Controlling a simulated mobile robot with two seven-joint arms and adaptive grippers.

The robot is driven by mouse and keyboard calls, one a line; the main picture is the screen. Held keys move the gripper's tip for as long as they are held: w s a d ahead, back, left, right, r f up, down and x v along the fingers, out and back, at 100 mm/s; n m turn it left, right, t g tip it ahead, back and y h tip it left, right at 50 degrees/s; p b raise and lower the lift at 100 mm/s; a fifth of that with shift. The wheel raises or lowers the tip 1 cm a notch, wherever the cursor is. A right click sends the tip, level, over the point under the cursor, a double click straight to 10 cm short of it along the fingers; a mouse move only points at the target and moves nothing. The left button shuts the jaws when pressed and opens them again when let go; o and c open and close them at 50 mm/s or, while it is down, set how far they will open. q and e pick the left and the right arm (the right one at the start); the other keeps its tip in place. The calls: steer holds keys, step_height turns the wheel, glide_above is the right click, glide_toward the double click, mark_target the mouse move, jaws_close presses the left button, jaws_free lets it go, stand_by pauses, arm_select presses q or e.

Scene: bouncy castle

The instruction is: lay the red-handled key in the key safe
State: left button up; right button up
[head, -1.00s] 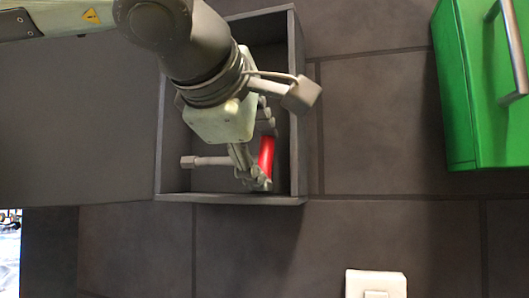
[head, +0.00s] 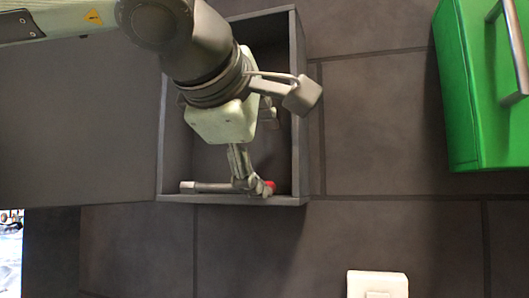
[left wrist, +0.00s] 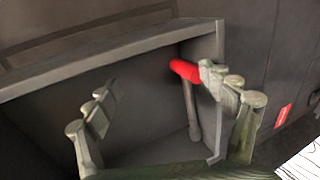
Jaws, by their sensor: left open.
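The key safe (head: 175,135) is an open dark grey box in the head view; its inside also shows in the left wrist view (left wrist: 60,105). The key's grey shaft (head: 210,187) lies along the near wall inside the box. Its red handle (head: 270,186) is mostly hidden behind my left gripper (head: 254,184). In the left wrist view the red handle (left wrist: 185,69) sits beside the right-hand finger, with the shaft running along a box wall. My left gripper (left wrist: 155,82) is open, its fingers inside the box. Whether a finger touches the handle I cannot tell.
A flat dark grey panel (head: 75,130) adjoins the box on the left. A green case (head: 475,110) with a metal handle stands to the right. A small white object (head: 377,283) lies at the bottom. Dark tiled surface (head: 385,135) between them is clear.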

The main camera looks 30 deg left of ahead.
arm_select(q)
steer(key=v, duration=1.2)
stand_by(0.5)
